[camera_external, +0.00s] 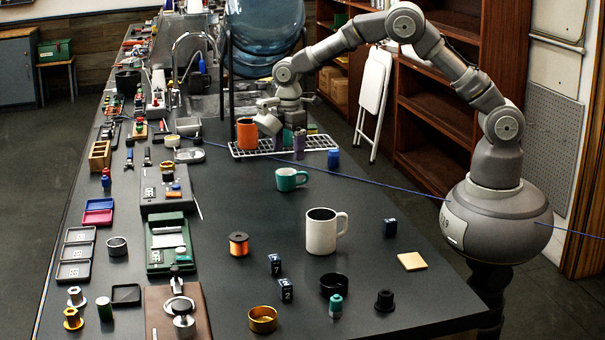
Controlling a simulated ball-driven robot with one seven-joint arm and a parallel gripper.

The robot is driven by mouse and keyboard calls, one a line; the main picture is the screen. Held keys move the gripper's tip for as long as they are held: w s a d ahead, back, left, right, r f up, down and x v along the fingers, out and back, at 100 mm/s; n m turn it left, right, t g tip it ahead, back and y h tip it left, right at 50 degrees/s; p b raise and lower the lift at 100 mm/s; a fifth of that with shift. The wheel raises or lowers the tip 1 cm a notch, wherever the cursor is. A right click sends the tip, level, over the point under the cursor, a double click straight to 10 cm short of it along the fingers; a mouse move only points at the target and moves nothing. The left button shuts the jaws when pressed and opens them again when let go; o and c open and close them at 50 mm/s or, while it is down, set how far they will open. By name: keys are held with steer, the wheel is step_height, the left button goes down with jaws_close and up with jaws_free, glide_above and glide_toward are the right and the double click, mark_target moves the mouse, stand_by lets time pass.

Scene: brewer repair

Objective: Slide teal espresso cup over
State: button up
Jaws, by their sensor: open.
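The teal espresso cup (286,180) stands upright on the dark counter, just in front of the white wire rack (325,143). Its handle points right. My gripper (268,121) is low over the rack, behind the teal cup and apart from it. It is open, with an orange cup (246,134) close by on its left. Whether it touches the orange cup is too small to tell. My arm reaches in from the right and comes down at the rack.
A white mug (325,231) stands in front of the teal cup. A thin blue cord (375,183) crosses behind the teal cup. Bare counter lies around the teal cup.

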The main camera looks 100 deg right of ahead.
mark_target(289, 171)
step_height(289, 171, down, 8)
steer(key=shift+r+b, duration=0.15)
steer(key=shift+b, duration=1)
steer(key=shift+c, duration=0.2)
steer(key=c, duration=1)
steer(key=shift+a+p, duration=0.65)
steer(key=shift+a, duration=9.4)
steer(key=o, duration=1.1)
